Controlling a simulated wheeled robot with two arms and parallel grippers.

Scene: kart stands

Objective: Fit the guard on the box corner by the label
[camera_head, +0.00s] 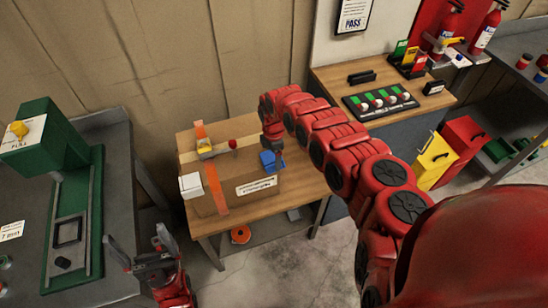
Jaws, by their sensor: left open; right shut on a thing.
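A brown cardboard box (232,202) sits on the wooden table, with orange strips (215,188) and a white label (257,186) on its near side. My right gripper (272,148) reaches in from the right and is shut on a small blue guard (267,160), above the label near the box's right end. The fingers are small here, and I cannot tell whether the guard touches the box. A white block-like piece (190,186) is at the box's left near corner. My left gripper (143,263) is open and empty, low at the left, away from the box.
A green machine (75,215) stands on the left bench. An orange roll (240,235) is on the table's lower shelf. Another bench (345,75) stands behind my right arm.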

